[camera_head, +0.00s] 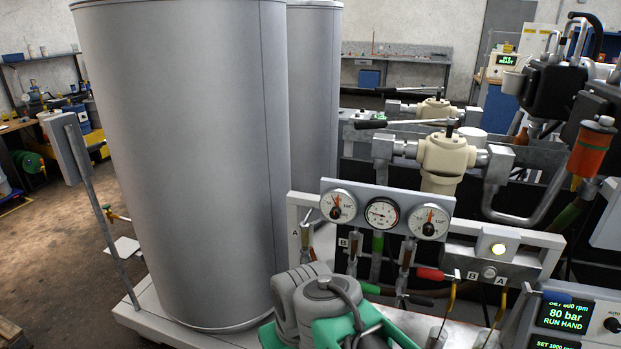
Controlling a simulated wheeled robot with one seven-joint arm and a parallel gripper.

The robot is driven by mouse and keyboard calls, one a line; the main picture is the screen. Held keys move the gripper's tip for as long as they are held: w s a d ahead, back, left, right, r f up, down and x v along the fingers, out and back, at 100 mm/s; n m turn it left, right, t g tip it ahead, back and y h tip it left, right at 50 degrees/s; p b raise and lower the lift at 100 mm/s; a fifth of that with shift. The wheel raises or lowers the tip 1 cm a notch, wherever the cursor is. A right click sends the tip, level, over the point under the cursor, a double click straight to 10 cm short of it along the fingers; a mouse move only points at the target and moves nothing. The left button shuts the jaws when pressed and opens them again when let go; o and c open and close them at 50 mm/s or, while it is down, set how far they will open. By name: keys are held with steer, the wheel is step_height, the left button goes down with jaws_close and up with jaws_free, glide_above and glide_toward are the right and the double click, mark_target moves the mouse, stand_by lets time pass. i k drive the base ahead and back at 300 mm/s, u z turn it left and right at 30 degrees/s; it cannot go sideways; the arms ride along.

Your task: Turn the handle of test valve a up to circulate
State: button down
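A gauge panel (360,205) with three round dials stands at the middle right. Below it are small valves with lettered tags: an A tag (295,232) at the left, a B tag (343,242) beside it, and B (472,275) and A (489,272) tags on a grey block at the right. A red-gripped lever (432,273) lies about level, left of that block. I cannot tell which of these is test valve A, and no "circulate" mark is readable. A grey and green jointed body, which seems to be my arm, fills the bottom middle. My gripper does not show.
A large grey drum (185,160) fills the left, with another (315,90) behind it. A cream valve body (445,155) with a long lever stands behind the panel. Open floor lies left.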

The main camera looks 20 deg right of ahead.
mark_target(554, 297)
steer(key=z, duration=1.5)
